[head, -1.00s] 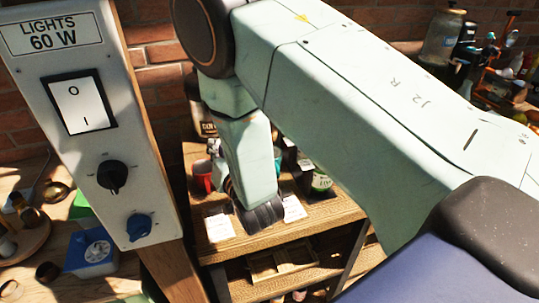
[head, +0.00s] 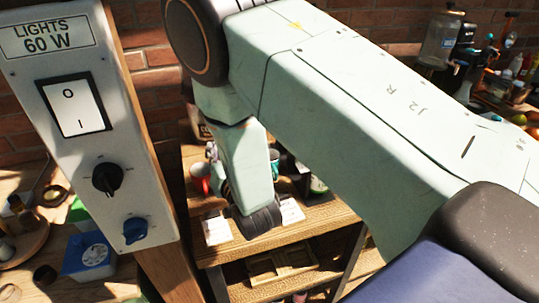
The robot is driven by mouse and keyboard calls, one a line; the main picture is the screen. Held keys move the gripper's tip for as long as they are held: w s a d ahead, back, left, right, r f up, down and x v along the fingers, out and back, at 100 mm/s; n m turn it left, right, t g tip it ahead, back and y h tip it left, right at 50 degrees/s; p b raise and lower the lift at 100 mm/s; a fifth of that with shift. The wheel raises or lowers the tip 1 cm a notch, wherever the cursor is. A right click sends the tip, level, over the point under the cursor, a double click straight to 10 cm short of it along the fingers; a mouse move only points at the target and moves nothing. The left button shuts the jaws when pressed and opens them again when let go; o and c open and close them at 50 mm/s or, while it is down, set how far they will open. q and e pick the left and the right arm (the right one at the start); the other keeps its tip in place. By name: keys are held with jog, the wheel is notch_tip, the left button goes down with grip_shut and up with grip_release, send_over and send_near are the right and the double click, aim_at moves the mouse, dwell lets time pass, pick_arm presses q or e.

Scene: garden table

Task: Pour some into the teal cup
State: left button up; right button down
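My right arm reaches in from the right and covers much of the wooden shelf unit (head: 275,222). My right gripper (head: 222,182) is mostly hidden behind its own forearm and dark wrist, over the shelf top; its fingers and anything in them cannot be made out. A small teal patch, possibly the teal cup (head: 274,161), shows just right of the forearm, mostly covered. A red cup (head: 200,184) stands on the shelf at the left, beside the gripper. No pouring vessel can be clearly picked out. My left gripper is not in view.
A panel with a light switch (head: 78,106) and knobs stands on a wooden post at the left. White cards (head: 217,228) lie at the shelf's front edge. A glass dispenser (head: 440,40) and bottles stand at the back right.

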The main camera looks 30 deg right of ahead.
jog(key=shift+w+a, duration=0.15)
jog(key=shift+a, duration=0.05)
jog(key=shift+d, duration=0.15)
dwell(0.3)
jog(key=n+b, duration=0.1)
jog(key=a+f+n+b, duration=0.2)
jog(key=shift+s+a+f+t+h, duration=0.1)
jog(key=shift+s+a+t+h, duration=0.15)
jog(key=shift+s+t+h, duration=0.05)
jog(key=shift+s, duration=0.1)
